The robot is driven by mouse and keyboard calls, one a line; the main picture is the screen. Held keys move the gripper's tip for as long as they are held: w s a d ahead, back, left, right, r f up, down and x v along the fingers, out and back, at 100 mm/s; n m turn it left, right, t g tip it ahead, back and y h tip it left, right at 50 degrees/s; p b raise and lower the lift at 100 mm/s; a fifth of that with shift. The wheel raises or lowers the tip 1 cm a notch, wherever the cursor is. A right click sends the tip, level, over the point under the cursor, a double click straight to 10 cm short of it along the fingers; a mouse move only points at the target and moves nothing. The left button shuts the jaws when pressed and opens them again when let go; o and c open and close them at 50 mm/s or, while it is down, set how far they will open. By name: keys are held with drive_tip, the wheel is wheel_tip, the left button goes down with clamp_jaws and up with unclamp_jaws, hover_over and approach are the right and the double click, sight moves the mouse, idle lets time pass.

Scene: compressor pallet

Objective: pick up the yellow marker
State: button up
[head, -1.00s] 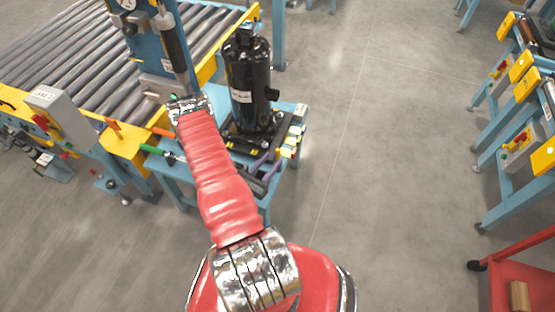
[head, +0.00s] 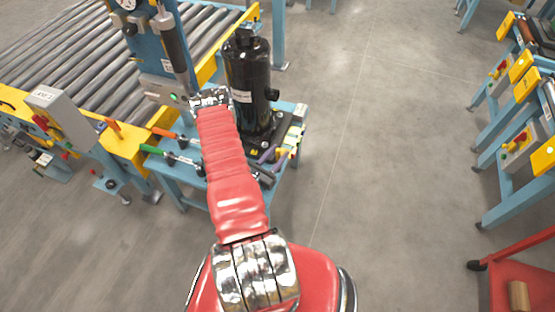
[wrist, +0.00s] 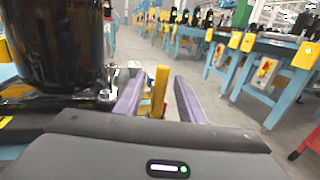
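The yellow marker (wrist: 160,92) stands upright in the wrist view, seen in the gap between the two purple fingers of my gripper (wrist: 159,100). No contact with either finger shows, and I cannot tell how deep between them it is. My gripper is open. In the head view, the purple fingers (head: 275,156) are at the right edge of the blue table (head: 293,122), beside small yellow pieces. I cannot tell which of these is the marker there.
A black compressor (head: 250,88) stands on the table close to my gripper, also at left in the wrist view (wrist: 55,40). Green and orange handled tools (head: 160,150) lie at the table's left. A roller conveyor (head: 80,65) is behind.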

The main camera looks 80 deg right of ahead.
drive_tip(key=shift+c, duration=0.5)
clamp_jaws()
drive_tip(key=shift+r, duration=0.1)
drive_tip(key=shift+r, duration=4.9)
